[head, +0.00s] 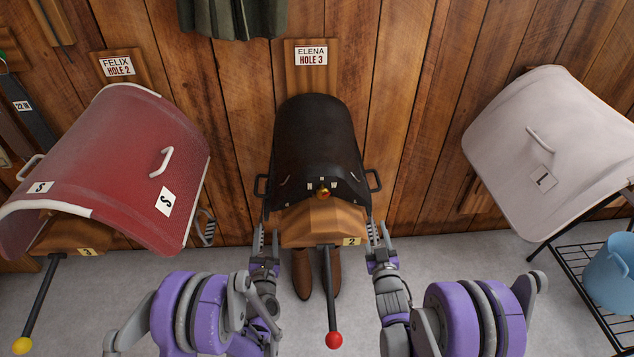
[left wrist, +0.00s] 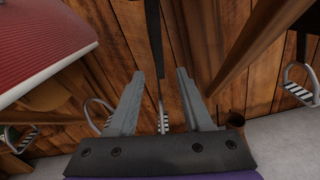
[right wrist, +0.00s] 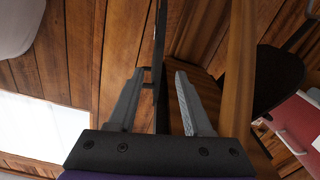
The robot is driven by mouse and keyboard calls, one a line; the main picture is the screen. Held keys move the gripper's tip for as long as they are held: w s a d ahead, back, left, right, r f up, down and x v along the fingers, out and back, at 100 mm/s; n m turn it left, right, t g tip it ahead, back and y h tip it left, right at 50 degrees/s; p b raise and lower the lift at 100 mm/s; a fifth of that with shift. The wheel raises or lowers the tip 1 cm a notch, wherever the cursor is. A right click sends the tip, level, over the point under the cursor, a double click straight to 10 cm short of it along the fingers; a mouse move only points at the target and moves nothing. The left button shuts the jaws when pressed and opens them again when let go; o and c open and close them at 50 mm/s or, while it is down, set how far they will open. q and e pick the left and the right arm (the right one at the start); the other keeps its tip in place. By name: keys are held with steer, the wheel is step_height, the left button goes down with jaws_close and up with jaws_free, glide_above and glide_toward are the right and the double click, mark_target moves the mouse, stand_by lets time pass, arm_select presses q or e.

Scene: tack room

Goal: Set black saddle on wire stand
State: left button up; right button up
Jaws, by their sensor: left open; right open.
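The black saddle (head: 318,135) sits on a wooden wall rack (head: 322,222) marked 2, under the sign ELENA HOLE 3. It has a dark side handle at its left (head: 261,187) and right (head: 374,180). My left gripper (head: 261,238) and right gripper (head: 379,234) are open, one either side of the rack's front, just below these handles. A dark thin part shows between or beyond the fingers in the left wrist view (left wrist: 152,35) and right wrist view (right wrist: 159,40); contact cannot be told. A black wire stand (head: 571,272) is at the right, partly cut off.
A white pad (head: 545,150) marked L is above the wire stand; its support is largely hidden. A blue bucket (head: 608,277) stands on the stand's shelf. A red saddle (head: 120,165) is at the left. Brown boots (head: 302,272) and a red-tipped rod (head: 330,300) are below the rack.

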mark_target(267, 209)
arm_select(q)
steer(key=w, duration=0.7)
steer(key=w+a, duration=0.1)
steer(key=w, duration=0.2)
steer(key=shift+w+r, duration=0.1)
steer(key=shift+w, duration=0.1)
arm_select(e)
steer(key=w, duration=0.7)
steer(key=w+a, duration=0.1)
steer(key=w, duration=0.2)
steer(key=shift+w, duration=0.15)
arm_select(q)
jaws_close()
arm_select(e)
jaws_close()
arm_select(q)
steer(key=shift+r, duration=0.1)
arm_select(e)
steer(key=shift+r, duration=0.15)
